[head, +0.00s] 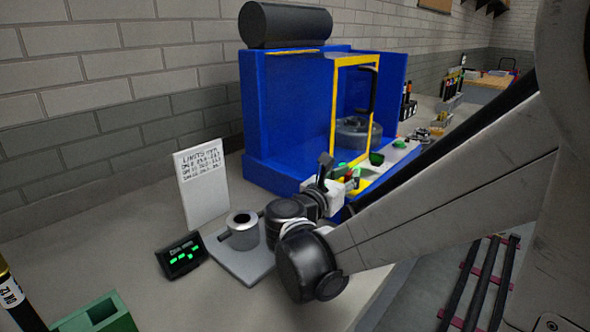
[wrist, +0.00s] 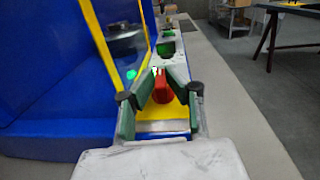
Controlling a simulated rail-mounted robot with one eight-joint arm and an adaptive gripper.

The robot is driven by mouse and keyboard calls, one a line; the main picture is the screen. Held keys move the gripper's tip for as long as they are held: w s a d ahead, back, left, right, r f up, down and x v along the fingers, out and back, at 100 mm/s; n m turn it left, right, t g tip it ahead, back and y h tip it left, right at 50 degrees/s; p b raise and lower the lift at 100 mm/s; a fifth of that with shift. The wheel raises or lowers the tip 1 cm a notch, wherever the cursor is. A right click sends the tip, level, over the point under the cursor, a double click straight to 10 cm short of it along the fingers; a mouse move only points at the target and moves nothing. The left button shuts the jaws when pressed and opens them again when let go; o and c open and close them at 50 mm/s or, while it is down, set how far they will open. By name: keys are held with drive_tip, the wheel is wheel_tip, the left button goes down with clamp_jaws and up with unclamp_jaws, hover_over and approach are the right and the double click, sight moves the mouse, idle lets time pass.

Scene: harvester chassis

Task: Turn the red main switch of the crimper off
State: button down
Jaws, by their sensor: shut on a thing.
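The crimper (head: 285,105) is a large blue machine with a yellow-framed opening and a dark cylinder on top. In the wrist view its blue body (wrist: 50,110) fills the left side. The red main switch (wrist: 161,88) sits on a yellow plate (wrist: 178,108) on the crimper's front. My gripper (wrist: 161,84) has its green-padded fingers on both sides of the red switch and is shut on it. In the head view my gripper (head: 345,178) is at the crimper's front lower corner, and my arm hides most of the switch there.
A white sign (head: 202,183), a small display with green digits (head: 181,256) and a grey cylindrical gauge (head: 243,230) stand on the bench left of my arm. A green button (wrist: 131,74) is near the switch.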

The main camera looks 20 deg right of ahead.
drive_tip(key=n+t+y, duration=0.3)
drive_tip(key=n+t+y+p, duration=0.1)
drive_tip(key=t, duration=0.1)
drive_tip(key=shift+s+d+y, duration=0.3)
drive_tip(key=shift+s+d, duration=0.05)
drive_tip(key=n+t+y, duration=0.1)
drive_tip(key=y, duration=0.1)
drive_tip(key=n+t+y, duration=0.1)
drive_tip(key=n+y, duration=0.1)
drive_tip(key=n+t+y, duration=0.1)
drive_tip(key=n+y, duration=0.1)
drive_tip(key=y, duration=0.1)
drive_tip(key=shift+s+d, duration=0.1)
drive_tip(key=shift+d, duration=0.3)
drive_tip(key=n+y, duration=0.1)
drive_tip(key=y, duration=0.1)
drive_tip(key=n+y, duration=0.2)
drive_tip(key=n+y+b, duration=0.1)
drive_tip(key=y, duration=0.2)
drive_tip(key=shift+d+n, duration=0.3)
drive_tip(key=shift+n, duration=0.1)
drive_tip(key=shift+d+n+g+y+b, duration=0.1)
drive_tip(key=shift+n+g+y+b, duration=0.55)
drive_tip(key=shift+n+y, duration=1.35)
drive_tip(key=shift+m+g+y, duration=0.25)
drive_tip(key=shift+m+y, duration=0.05)
drive_tip(key=shift+y, duration=0.2)
